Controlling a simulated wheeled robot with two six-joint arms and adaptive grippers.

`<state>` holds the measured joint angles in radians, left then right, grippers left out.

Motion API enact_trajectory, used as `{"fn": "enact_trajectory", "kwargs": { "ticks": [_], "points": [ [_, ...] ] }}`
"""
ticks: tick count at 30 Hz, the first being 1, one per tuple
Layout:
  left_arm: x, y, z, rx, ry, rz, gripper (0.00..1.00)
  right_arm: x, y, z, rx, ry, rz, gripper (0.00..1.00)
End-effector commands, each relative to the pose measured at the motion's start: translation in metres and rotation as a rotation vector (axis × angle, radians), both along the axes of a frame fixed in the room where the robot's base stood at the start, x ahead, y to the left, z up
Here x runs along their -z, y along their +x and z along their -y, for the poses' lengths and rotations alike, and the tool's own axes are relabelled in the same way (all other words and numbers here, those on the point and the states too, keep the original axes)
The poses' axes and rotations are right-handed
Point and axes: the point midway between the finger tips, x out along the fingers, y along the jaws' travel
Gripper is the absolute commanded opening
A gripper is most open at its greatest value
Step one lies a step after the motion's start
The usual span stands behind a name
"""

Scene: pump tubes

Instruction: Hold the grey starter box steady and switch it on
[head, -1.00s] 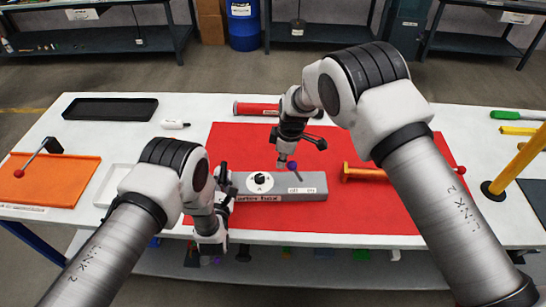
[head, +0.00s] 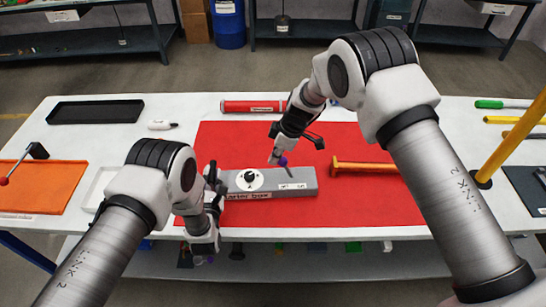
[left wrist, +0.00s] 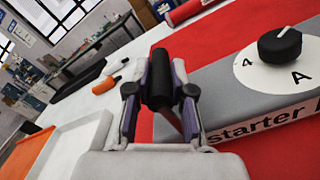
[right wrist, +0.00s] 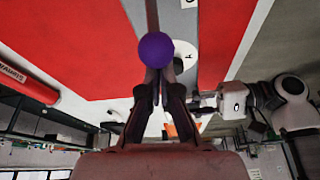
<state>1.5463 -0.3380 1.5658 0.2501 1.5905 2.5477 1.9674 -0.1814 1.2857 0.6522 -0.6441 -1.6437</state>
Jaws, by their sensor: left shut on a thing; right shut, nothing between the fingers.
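The grey starter box (head: 268,185) lies on the red mat, with a black dial (head: 250,176) on a white disc on its top. Its thin lever, with a purple ball knob (head: 283,161), leans to the left. My left gripper (head: 214,180) is at the box's left end. In the left wrist view its fingers are shut on a black cylindrical handle (left wrist: 159,80) beside the box (left wrist: 230,95). My right gripper (head: 274,158) is shut and empty, just left of the knob. In the right wrist view the knob (right wrist: 155,50) lies at its fingertips; I cannot tell whether they touch.
The red mat (head: 350,205) is mostly clear in front. An orange-handled tool (head: 365,166) lies right of the box, and a red cylinder (head: 252,106) lies behind it. A yellow post (head: 512,140) rises at the right. A black tray (head: 95,111) is at the back left.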

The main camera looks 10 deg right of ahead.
Motion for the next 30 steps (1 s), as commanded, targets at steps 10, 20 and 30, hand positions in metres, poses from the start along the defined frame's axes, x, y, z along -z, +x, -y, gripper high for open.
{"fn": "enact_trajectory", "kwargs": {
  "ticks": [10,20,30],
  "points": [
    [0.0,0.0,-0.001,-0.004,0.0,0.0,0.0,-0.009,0.0,0.023,0.009,0.117,0.018,0.0],
    [0.0,0.0,-0.001,-0.004,0.0,0.0,0.0,-0.012,-0.003,0.055,0.014,0.42,0.044,0.0],
    [0.0,0.0,-0.001,-0.002,0.0,0.001,0.0,-0.013,-0.004,0.066,0.008,0.539,0.056,0.0]
  ]
}}
